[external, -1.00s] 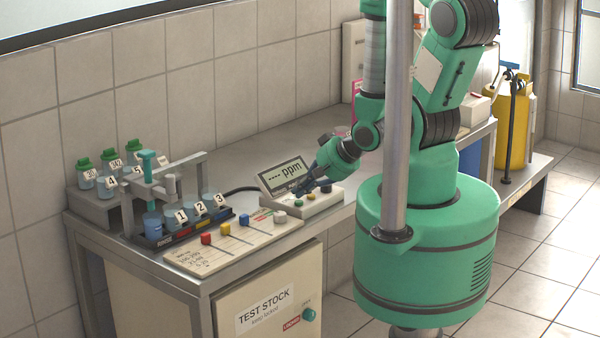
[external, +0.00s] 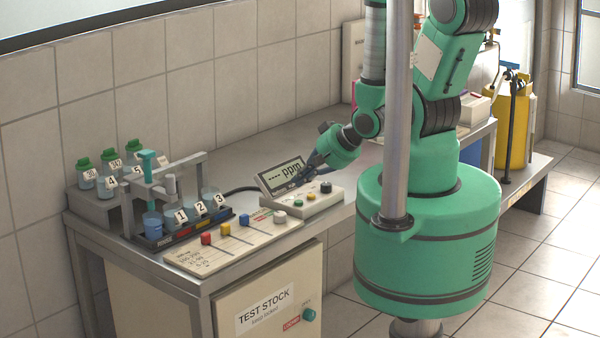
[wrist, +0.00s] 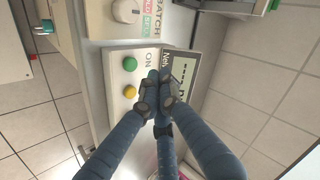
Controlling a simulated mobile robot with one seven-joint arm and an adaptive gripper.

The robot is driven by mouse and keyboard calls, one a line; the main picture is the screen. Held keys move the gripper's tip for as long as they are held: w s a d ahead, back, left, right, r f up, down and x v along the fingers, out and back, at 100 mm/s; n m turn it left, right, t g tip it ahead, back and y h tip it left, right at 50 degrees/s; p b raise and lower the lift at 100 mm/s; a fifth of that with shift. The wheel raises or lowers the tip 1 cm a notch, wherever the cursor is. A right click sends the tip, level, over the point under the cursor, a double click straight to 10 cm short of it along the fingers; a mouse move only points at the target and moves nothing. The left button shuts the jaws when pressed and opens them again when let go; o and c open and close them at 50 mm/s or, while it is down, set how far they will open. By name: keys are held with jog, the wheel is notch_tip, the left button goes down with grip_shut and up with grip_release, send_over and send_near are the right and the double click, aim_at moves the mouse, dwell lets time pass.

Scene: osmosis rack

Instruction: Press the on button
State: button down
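The meter box (external: 290,212) stands on the bench, with a tilted display (external: 283,176) reading "---- ppm". Its front panel carries a green button (external: 297,203), a yellow button (external: 311,197) and a black knob (external: 326,187). In the wrist view, the green button (wrist: 130,64) lies beside the printed word "ON", with the yellow button (wrist: 130,91) below it. My gripper (wrist: 160,78) has its dark blue-grey fingertips together, over the panel edge near the display and to the right of both buttons, apart from them. It holds nothing visible. The fingers hide part of the panel and display.
A panel with coloured sliders (external: 230,246) and a white knob (external: 280,217) lies left of the meter. Further left stand numbered beakers (external: 182,222), a stirring frame (external: 163,185) and green-capped bottles (external: 108,160). The bench behind the meter (external: 250,150) is clear.

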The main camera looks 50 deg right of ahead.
jog(key=shift+r+p, duration=1.25)
jog(key=shift+r, duration=0.5)
jog(key=w+d+r+n+h+b, duration=0.2)
jog(key=w+d+r+b, duration=0.1)
jog(key=w+r, duration=0.3)
notch_tip(320, 180, up, 18)
jog(key=n+g+b, duration=0.3)
jog(key=n+b, duration=0.1)
jog(key=b, duration=0.2)
send_over(302, 201)
jog(key=s+a+r+n+y+b, duration=0.1)
jog(key=s+a+r+b, duration=0.1)
jog(key=s+r, duration=0.4)
jog(key=shift+s+a+n+g, duration=0.3)
jog(key=shift+s+a+n, duration=0.1)
jog(key=shift+s+a, duration=0.3)
jog(key=shift+r, duration=0.1)
dwell(0.9)
